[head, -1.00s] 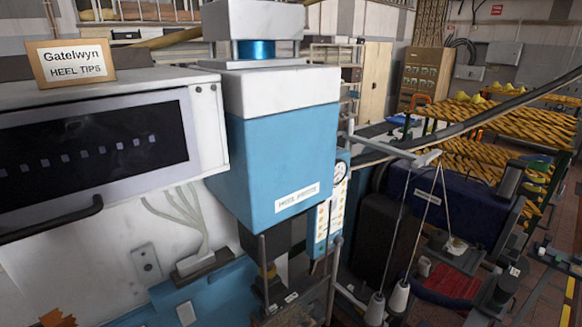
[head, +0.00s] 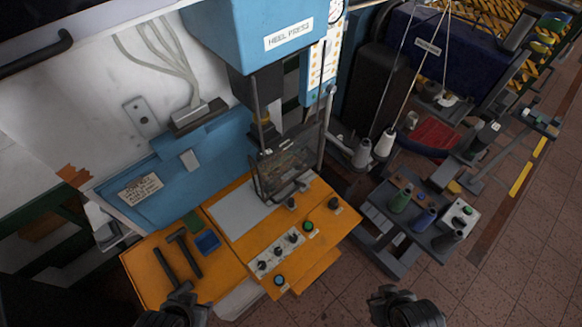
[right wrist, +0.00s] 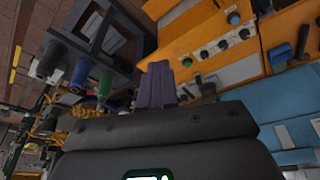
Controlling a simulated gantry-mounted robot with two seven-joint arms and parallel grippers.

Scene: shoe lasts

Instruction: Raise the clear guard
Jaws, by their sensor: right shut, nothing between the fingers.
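The clear guard (head: 285,168) is a see-through panel in a dark frame, low in front of the tooling of the blue heel press (head: 262,45). It stands near the back of the orange worktable (head: 335,212). My left gripper (head: 183,290) is at the bottom edge, in front of the table and well apart from the guard; its fingers are too dark to judge. My right gripper (head: 385,292) is at the bottom right over the floor, also apart from the guard. Its fingers are together and empty in the right wrist view (right wrist: 157,70), where I cannot make out the guard.
A control strip with several knobs (head: 275,252) and a green button (head: 308,227) sit on the table front. A hammer (head: 183,250) and a blue tray (head: 207,241) lie at left. A stand with thread spools (head: 400,200) is at right. Tiled floor (head: 335,290) is clear.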

